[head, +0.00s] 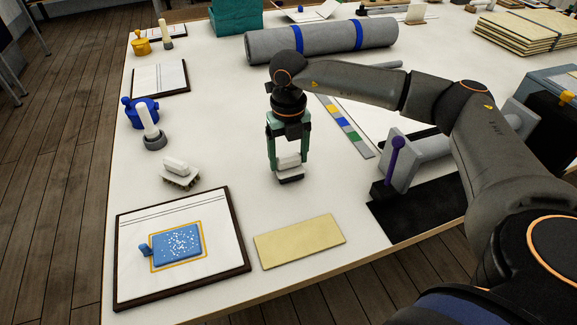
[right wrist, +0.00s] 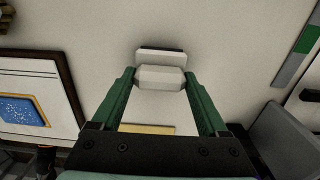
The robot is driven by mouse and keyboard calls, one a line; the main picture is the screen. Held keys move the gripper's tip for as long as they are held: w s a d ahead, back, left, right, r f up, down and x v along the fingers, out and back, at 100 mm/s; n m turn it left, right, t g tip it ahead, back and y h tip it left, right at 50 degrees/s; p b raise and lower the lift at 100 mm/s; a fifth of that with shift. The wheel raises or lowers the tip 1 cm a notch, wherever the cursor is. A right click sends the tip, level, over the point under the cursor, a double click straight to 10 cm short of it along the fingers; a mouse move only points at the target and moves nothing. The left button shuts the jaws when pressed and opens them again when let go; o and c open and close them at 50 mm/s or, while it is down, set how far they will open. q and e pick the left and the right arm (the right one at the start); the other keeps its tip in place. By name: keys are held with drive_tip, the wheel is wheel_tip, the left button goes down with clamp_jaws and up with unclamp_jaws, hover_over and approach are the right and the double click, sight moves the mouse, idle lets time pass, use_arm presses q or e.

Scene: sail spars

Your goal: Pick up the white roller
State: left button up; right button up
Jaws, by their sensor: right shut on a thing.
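The white roller (head: 288,161) is a small pale piece with a rounded, faceted top and a dark-edged lower part. My right gripper (head: 287,158) points down with its green fingers on either side of it and is shut on its top part. In the right wrist view the roller (right wrist: 160,77) sits between the fingertips of my right gripper (right wrist: 160,84). I cannot tell whether its underside touches the table. My left gripper is in neither view.
To the left are a white-handled brush (head: 180,171), a white upright handle on a grey base (head: 150,127) and a blue pot (head: 143,112). In front are a framed board (head: 215,265) and a yellow sheet (head: 300,241). A purple-knobbed lever (head: 396,158) stands to the right.

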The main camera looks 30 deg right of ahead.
sight(288, 155)
drive_tip(key=shift+c, duration=0.7)
drive_tip(key=shift+r, duration=0.1)
drive_tip(key=shift+r, duration=0.45)
wheel_tip(288, 155, up, 2)
drive_tip(key=shift+a+r, duration=0.1)
drive_tip(key=shift+r, duration=0.1)
drive_tip(key=s+a+r+b, duration=0.1)
drive_tip(key=s+a+r, duration=0.7)
drive_tip(key=a, duration=0.3)
drive_tip(key=shift+s+r, duration=0.15)
drive_tip(key=shift+r, duration=0.65)
drive_tip(key=shift+a, duration=0.1)
